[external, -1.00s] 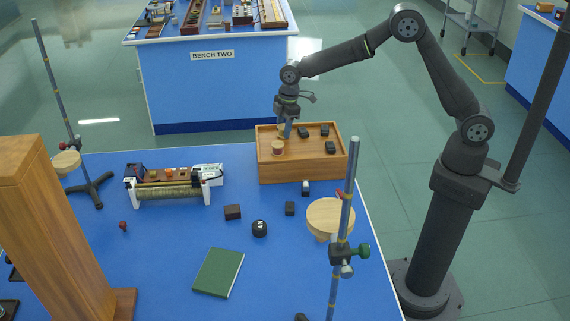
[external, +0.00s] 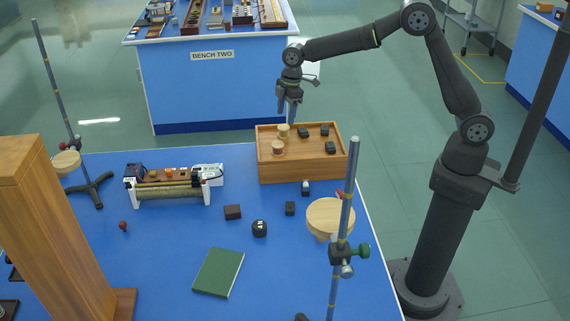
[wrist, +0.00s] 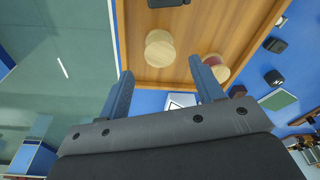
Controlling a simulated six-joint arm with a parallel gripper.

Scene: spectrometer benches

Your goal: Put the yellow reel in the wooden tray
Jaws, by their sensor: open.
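The yellow reel (external: 283,131) stands in the wooden tray (external: 288,172), near its back left part. It also shows in the wrist view (wrist: 160,48), just beyond my fingertips and apart from them. My gripper (external: 290,113) is open and empty above the tray's back left side. Its two blue fingers (wrist: 161,66) are spread apart in the wrist view. A second reel with a reddish core (external: 277,148) stands in the tray in front of the yellow one.
Dark blocks (external: 330,147) lie in the tray's right half. A ring stand with a round wooden plate (external: 328,216) rises at the front right. A roller apparatus (external: 172,187), a green book (external: 218,272) and small dark items are on the blue bench.

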